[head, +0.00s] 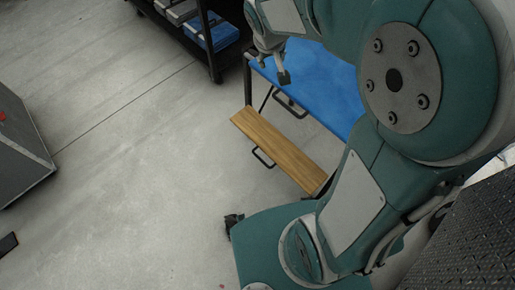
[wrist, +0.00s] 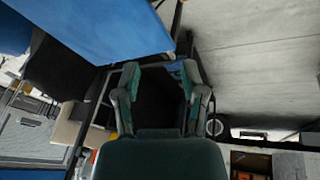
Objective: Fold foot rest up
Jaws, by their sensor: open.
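The foot rest is most likely the wooden board (head: 278,148), folded out low beside the blue bench top (head: 325,85) in the head view. A dark handle (head: 262,158) sticks out from its outer long edge. Another dark handle (head: 290,106) shows just under the blue top's edge. My gripper (head: 272,68) is at the blue top's far left corner, above and beyond the board, apart from it. In the wrist view my gripper (wrist: 160,92) is open, with nothing between its fingers. The wooden board cannot be made out clearly in the wrist view.
A dark rack (head: 213,60) with a blue case (head: 212,34) stands at the back. A grey box (head: 18,145) is at the left. Bare concrete floor (head: 130,170) lies open left of the board. The blue top also shows upper left in the wrist view (wrist: 100,25).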

